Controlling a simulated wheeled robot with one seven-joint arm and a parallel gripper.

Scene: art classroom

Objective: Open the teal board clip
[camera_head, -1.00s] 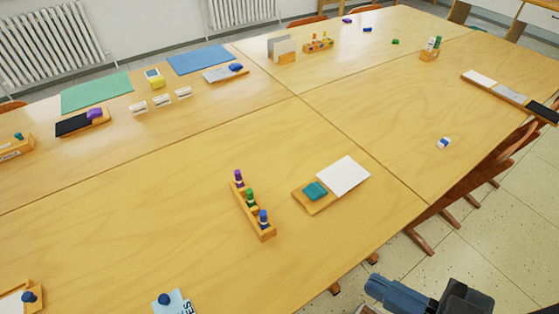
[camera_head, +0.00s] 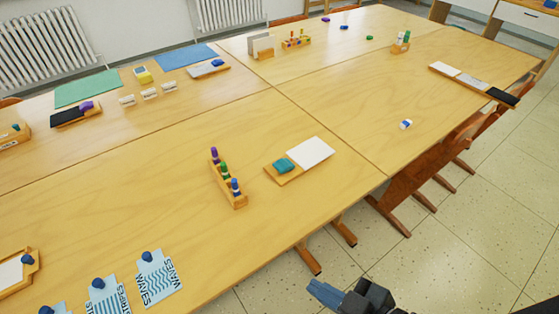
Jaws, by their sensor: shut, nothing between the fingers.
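The teal board clip (camera_head: 284,164) sits on a small wooden board (camera_head: 289,178) near the middle of the table. A white sheet (camera_head: 312,152) lies on the board's right side, beside the clip. The clip looks closed, but the view is too small to be sure. My gripper (camera_head: 318,292) is at the bottom of the picture, beyond the table's front edge and over the floor. It is well away from the clip, below and to the right of it in the picture. Its fingers are shut and empty.
A wooden rack (camera_head: 230,190) with purple, green and blue pegs stands left of the clip. Blue-knobbed cards (camera_head: 157,277) lie at the front left. A blue and white block (camera_head: 406,124) is to the right. Chairs (camera_head: 422,172) stand along the right edge. Bare tabletop surrounds the board.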

